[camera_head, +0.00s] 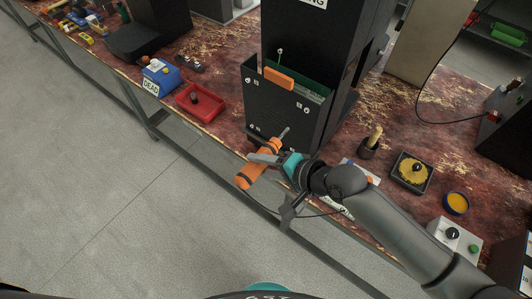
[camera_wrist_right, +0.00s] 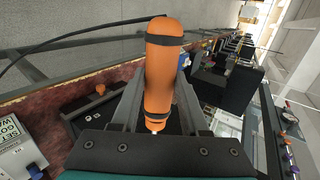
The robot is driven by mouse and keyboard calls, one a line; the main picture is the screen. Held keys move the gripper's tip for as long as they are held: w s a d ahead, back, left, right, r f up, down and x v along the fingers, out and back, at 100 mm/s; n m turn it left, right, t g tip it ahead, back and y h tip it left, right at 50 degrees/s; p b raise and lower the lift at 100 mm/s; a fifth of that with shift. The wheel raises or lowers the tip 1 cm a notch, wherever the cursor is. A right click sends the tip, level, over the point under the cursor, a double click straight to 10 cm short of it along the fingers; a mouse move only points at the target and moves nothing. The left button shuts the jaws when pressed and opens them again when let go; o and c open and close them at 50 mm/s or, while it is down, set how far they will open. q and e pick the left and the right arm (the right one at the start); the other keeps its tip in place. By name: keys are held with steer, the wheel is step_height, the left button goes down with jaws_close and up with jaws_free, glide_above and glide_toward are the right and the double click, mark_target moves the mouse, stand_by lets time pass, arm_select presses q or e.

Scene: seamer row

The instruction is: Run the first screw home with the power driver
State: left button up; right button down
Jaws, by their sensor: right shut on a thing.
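My right gripper (camera_head: 264,160) is shut on the orange power driver (camera_head: 247,177), in front of the bench's front edge. The driver is tilted, with its grey bit (camera_head: 285,132) pointing up and right towards the black front panel (camera_head: 275,105) of a machine. In this view the bit overlaps the panel's lower part; I cannot tell whether it touches. Pale screw spots show near the panel's corners, such as the upper left one (camera_head: 251,83) and the right one (camera_head: 306,110). In the right wrist view the driver (camera_wrist_right: 163,70) stands between the two fingers; its bit is mostly hidden. My left gripper is out of view.
A red tray (camera_head: 216,108) with a dark item and a blue box (camera_head: 160,75) stand left of the panel. A dark cup (camera_head: 369,147), a tray with yellow contents (camera_head: 402,179) and a switch box (camera_head: 455,238) stand right. The floor in front is clear.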

mark_target(278, 146)
steer(key=shift+d+r, duration=0.1)
steer(key=shift+r, duration=0.05)
steer(key=shift+w+d+b, duration=0.55)
steer(key=shift+w+b, duration=0.2)
steer(key=shift+b, duration=0.05)
steer(key=shift+w+d+b, duration=0.85)
steer(key=shift+w+b, duration=0.3)
steer(key=shift+b, duration=0.05)
steer(key=shift+w+d, duration=0.5)
steer(key=shift+w, duration=0.25)
steer(key=shift+p, duration=0.6)
